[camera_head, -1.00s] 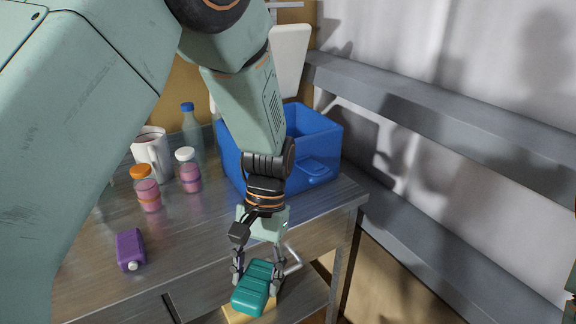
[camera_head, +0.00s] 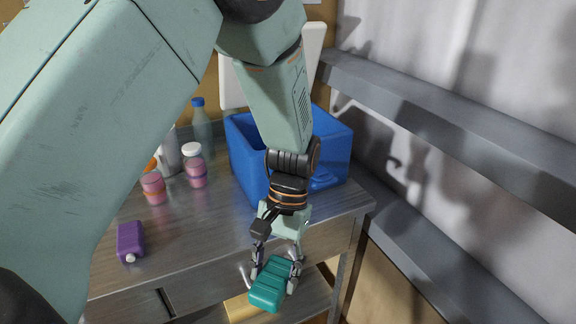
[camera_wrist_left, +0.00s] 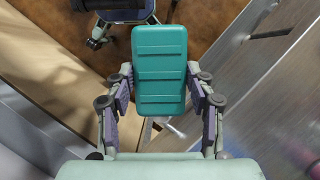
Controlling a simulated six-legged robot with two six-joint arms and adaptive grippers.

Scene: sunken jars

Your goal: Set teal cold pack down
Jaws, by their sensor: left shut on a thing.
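The teal cold pack (camera_head: 270,284) is a ribbed, rounded block. My left gripper (camera_head: 276,268) is shut on it and holds it in front of the metal table's front edge, above a lower shelf. In the left wrist view the cold pack (camera_wrist_left: 160,72) stands between the two fingers of my left gripper (camera_wrist_left: 160,92), which press on its long sides. Its far end points away from the palm. My right gripper is not in view.
A blue open crate (camera_head: 243,160) stands on the metal table (camera_head: 200,235). A yellowish thing (camera_head: 240,308) lies below the tabletop. Grey rails (camera_head: 440,130) run along the right wall.

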